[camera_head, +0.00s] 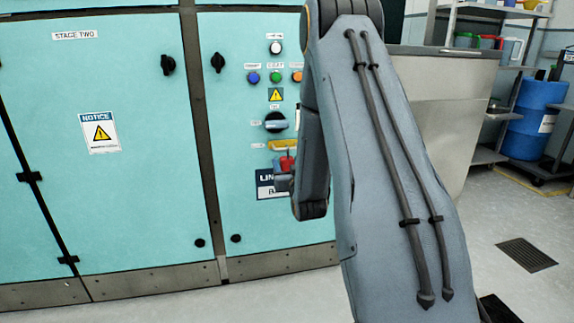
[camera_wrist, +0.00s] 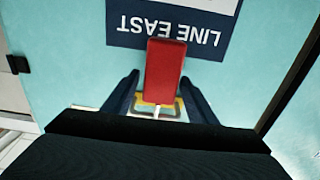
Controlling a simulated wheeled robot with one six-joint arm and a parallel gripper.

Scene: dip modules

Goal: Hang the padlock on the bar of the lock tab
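The red padlock (camera_head: 287,163) is below the yellow lock tab (camera_head: 283,145) on the teal cabinet. In the wrist view, which shows the scene upside down, the padlock's red body (camera_wrist: 166,68) lies between my two fingers. Its pale shackle (camera_wrist: 157,111) meets the yellow tab (camera_wrist: 142,101); I cannot tell surely whether it is around the bar. My gripper (camera_wrist: 160,80) has its fingers spread on both sides of the padlock, with a gap showing at the left. In the head view my gripper is mostly hidden beside the padlock and behind my arm.
A blue and white "LINE EAST" sign (camera_wrist: 122,24) is on the panel below the tab. Above the tab are a rotary switch (camera_head: 275,122) and several push buttons (camera_head: 275,76). A shelf with a blue drum (camera_head: 532,118) stands far right. The floor before the cabinet is clear.

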